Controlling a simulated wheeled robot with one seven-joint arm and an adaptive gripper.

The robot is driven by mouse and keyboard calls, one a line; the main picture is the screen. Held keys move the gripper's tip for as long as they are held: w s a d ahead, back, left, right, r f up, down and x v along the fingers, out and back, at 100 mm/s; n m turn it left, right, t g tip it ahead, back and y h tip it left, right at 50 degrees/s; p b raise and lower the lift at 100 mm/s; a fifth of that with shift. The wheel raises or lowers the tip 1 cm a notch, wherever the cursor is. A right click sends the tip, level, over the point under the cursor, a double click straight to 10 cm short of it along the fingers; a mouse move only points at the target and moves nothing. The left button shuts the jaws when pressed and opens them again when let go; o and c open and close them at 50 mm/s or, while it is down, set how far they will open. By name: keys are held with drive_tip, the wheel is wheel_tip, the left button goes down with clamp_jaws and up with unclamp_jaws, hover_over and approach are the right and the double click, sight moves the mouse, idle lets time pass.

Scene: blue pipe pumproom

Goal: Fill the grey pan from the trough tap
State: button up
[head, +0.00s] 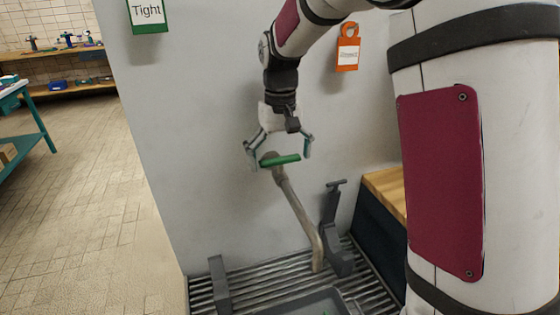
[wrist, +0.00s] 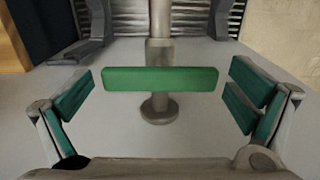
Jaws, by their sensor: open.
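The trough tap (head: 298,213) is a grey pipe that slopes down from the wall over the slatted trough (head: 262,275). Its green bar handle (head: 281,160) lies crosswise near the wall end. My gripper (head: 280,155) is open, its fingers apart to the left and right of the handle. In the wrist view the handle (wrist: 160,79) sits between the spread fingers (wrist: 160,92), with a gap on each side. A grey rimmed thing (head: 308,301), perhaps the grey pan, is at the bottom edge on the slats, mostly cut off. Its contents and any water flow cannot be seen.
Dark grey upright brackets (head: 334,225) (head: 219,284) stand on the slats. A wooden-topped dark block (head: 385,190) is at the right. A green "Tight" sign (head: 146,12) and an orange tag (head: 348,49) hang on the wall. Open tiled floor (head: 75,190) lies left.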

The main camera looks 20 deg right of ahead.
sight(280, 159)
drive_tip(key=shift+f, duration=0.35)
drive_tip(key=c, duration=1.1)
drive_tip(key=shift+n+p, duration=0.8)
drive_tip(key=shift+n, duration=1.2)
drive_tip(key=o, duration=1.1)
drive_tip(key=shift+r, duration=0.1)
wheel_tip(280, 159, up, 12)
